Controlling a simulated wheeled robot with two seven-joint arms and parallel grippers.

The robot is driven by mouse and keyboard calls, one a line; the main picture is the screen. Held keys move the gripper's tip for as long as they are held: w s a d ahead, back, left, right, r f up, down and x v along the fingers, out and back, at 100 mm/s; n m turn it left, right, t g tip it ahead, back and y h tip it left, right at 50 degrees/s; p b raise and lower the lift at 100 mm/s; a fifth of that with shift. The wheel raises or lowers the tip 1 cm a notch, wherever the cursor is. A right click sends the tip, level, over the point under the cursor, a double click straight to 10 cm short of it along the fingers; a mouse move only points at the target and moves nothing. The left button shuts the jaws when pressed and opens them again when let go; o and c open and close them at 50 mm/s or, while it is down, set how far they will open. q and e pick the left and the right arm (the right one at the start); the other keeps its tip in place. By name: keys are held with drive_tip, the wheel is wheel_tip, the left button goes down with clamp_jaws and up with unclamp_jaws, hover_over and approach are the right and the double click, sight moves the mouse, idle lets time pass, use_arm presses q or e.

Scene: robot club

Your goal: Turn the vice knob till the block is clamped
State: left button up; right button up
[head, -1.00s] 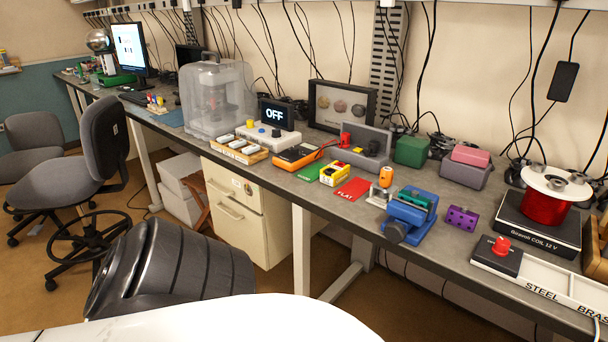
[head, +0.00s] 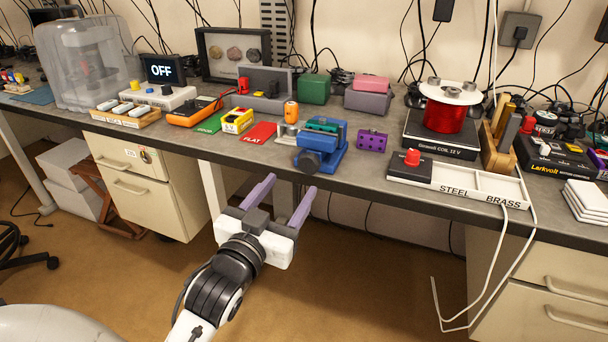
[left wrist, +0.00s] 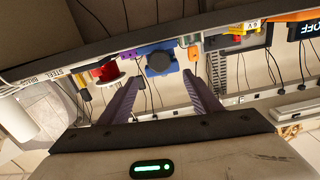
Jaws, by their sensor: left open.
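The blue vice (head: 335,153) stands at the front edge of the grey workbench, with its round dark-blue knob (head: 308,161) facing out over the edge. A green block (head: 323,125) sits at the top of the vice between its jaws; I cannot tell whether it is gripped tightly. My left gripper (head: 287,191) is open and empty, below and in front of the bench edge, its lilac fingers pointing toward the vice and apart from it. In the left wrist view the knob (left wrist: 159,63) lies ahead, roughly between the open fingertips (left wrist: 163,77). My right gripper is out of view.
A purple block (head: 372,141) is just right of the vice, and a metal bracket with an orange cylinder (head: 291,112) just left. A red FLAT card (head: 259,132) lies farther left. A white STEEL/BRASS tray (head: 470,181) is at the right. Floor before the bench is free.

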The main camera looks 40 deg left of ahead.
sight(307, 164)
use_arm(q)
drive_tip(key=x, duration=0.9)
drive_tip(key=shift+w, duration=0.2)
drive_tip(key=c, duration=1)
